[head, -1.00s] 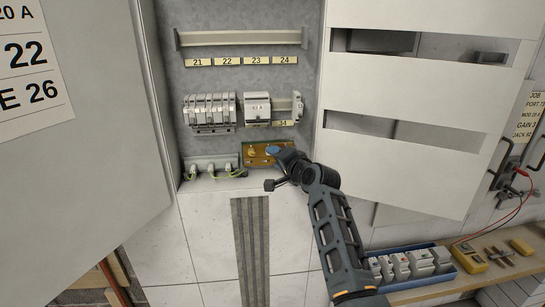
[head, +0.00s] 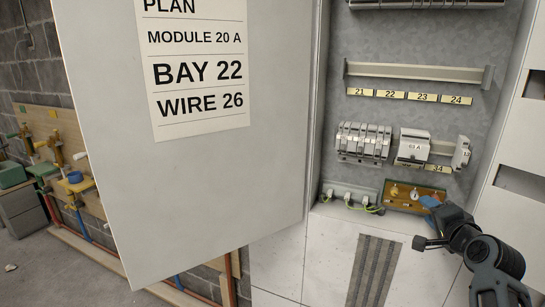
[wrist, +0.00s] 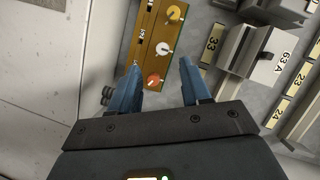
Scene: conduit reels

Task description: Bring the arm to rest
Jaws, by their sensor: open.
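My gripper (head: 431,202) is in front of the brass-coloured knob panel (head: 404,194) low in the open cabinet, at the right of the head view. In the wrist view, my gripper (wrist: 160,66) has its two blue fingers apart with nothing held between them. The panel (wrist: 146,48) shows beyond the fingers, with a yellow knob (wrist: 174,13), a white knob (wrist: 163,48) and an orange knob (wrist: 153,79). The orange knob appears between the fingers; I cannot tell how near they are to it.
The cabinet door (head: 200,170) stands open at left with a plan sheet (head: 197,72). A row of modules (head: 363,142) and a 63 A module (head: 414,147) sit on the lower rail. The upper rail (head: 420,72) is empty. Green-yellow wires (head: 362,204) lie left of the panel.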

